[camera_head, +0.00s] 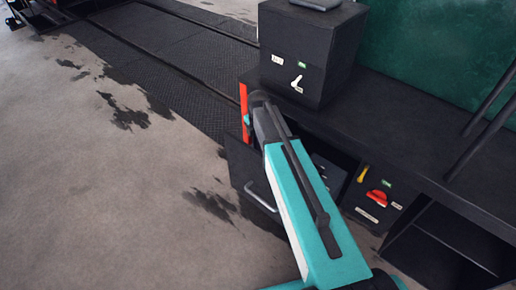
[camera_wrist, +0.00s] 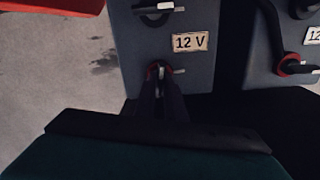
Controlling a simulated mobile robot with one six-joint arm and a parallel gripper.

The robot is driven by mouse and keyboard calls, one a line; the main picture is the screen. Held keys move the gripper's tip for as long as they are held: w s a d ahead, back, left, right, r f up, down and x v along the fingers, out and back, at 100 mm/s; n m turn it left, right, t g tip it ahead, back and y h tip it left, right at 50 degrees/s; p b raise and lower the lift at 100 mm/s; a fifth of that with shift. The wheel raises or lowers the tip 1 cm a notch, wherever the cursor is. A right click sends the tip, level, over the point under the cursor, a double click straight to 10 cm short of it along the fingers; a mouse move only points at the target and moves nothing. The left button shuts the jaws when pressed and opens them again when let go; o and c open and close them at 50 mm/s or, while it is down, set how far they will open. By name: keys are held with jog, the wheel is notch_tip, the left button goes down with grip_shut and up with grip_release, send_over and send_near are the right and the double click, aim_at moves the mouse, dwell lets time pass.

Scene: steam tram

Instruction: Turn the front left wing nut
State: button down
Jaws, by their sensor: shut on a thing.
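In the wrist view my gripper (camera_wrist: 160,88) reaches down to the near terminal of the left grey battery (camera_wrist: 138,45), which bears a "12 V" label. Its narrow jaws are shut on the wing nut (camera_wrist: 160,71) there. A red ring shows around that terminal, and the fingers hide most of the nut. In the head view my arm reaches to the dark cabinet, and my gripper and the wing nut are hidden there.
A second grey battery (camera_wrist: 262,62) stands at right with a black cable (camera_wrist: 274,25) on its red-ringed terminal. A far terminal (camera_wrist: 152,10) is on the left battery. In the head view, a black drawer front with a handle (camera_head: 262,197), a red switch (camera_head: 377,196) and a black box (camera_head: 310,55) are close by.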

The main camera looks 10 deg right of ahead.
jog(key=m, duration=0.7)
jog(key=shift+m, duration=0.4)
jog(key=m, duration=0.3)
jog(key=shift+b, duration=0.3)
jog(key=shift+m, duration=2.2)
jog(key=c, duration=1.8)
grip_release()
jog(key=shift+r, duration=0.1)
